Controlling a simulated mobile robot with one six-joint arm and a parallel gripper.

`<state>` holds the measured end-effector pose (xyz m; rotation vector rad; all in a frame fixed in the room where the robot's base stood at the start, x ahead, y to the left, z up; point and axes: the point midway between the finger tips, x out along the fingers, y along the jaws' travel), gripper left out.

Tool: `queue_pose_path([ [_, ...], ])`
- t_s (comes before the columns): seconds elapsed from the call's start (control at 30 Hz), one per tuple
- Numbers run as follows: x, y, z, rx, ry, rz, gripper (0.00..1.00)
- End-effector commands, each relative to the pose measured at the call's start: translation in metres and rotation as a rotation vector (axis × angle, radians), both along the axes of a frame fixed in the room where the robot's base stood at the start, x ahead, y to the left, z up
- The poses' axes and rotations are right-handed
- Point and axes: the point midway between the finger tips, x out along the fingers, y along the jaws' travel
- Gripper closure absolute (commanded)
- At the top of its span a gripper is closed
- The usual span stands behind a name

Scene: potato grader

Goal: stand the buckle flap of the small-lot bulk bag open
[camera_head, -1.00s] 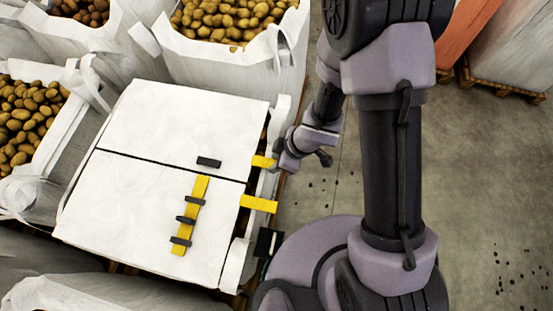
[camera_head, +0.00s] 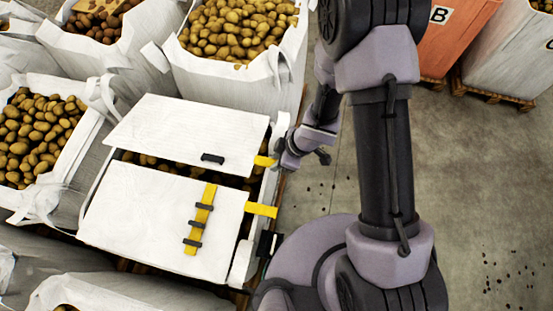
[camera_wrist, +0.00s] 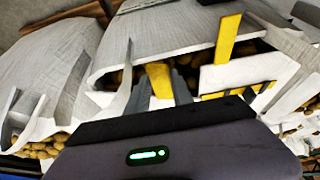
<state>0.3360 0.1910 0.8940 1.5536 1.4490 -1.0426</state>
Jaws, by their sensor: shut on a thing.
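The small-lot bulk bag (camera_head: 242,262) is white and has two flaps on top. The far flap (camera_head: 195,130) carries one dark bar and a yellow tab (camera_head: 263,161) at its right edge. The near flap (camera_head: 140,215) carries a yellow strap (camera_head: 200,220) with dark bars and a second yellow tab (camera_head: 262,210). A gap between the flaps shows potatoes. My gripper (camera_head: 278,158) is at the far flap's tab. In the wrist view, my gripper (camera_wrist: 160,92) is shut on that tab (camera_wrist: 158,75). My arm partly hides the bag's right side.
Open bags of potatoes (camera_head: 240,28) stand behind and to the left (camera_head: 40,130), close to this bag. An orange container (camera_head: 452,40) stands at the far right. The concrete floor (camera_head: 490,190) on the right is mostly clear, with scattered dark bits.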

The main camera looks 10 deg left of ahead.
Motion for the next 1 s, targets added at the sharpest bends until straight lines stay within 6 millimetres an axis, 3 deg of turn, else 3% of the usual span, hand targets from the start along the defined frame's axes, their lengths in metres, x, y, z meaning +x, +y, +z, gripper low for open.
queue_pose_path([
  [0.03, 0.011, 0.000, 0.014, 0.000, -0.015, -0.011, 1.00],
  [0.1, 0.013, -0.001, 0.016, -0.001, -0.016, -0.013, 1.00],
  [0.47, 0.015, -0.002, 0.014, -0.002, -0.017, -0.018, 1.00],
  [0.5, 0.015, -0.002, 0.014, -0.002, -0.017, -0.018, 0.65],
  [0.6, 0.015, -0.002, 0.014, -0.002, -0.017, -0.017, 0.47],
  [0.87, 0.014, -0.001, 0.016, -0.002, -0.016, -0.018, 0.47],
  [1.0, 0.014, 0.000, 0.033, -0.002, -0.018, -0.017, 0.47],
])
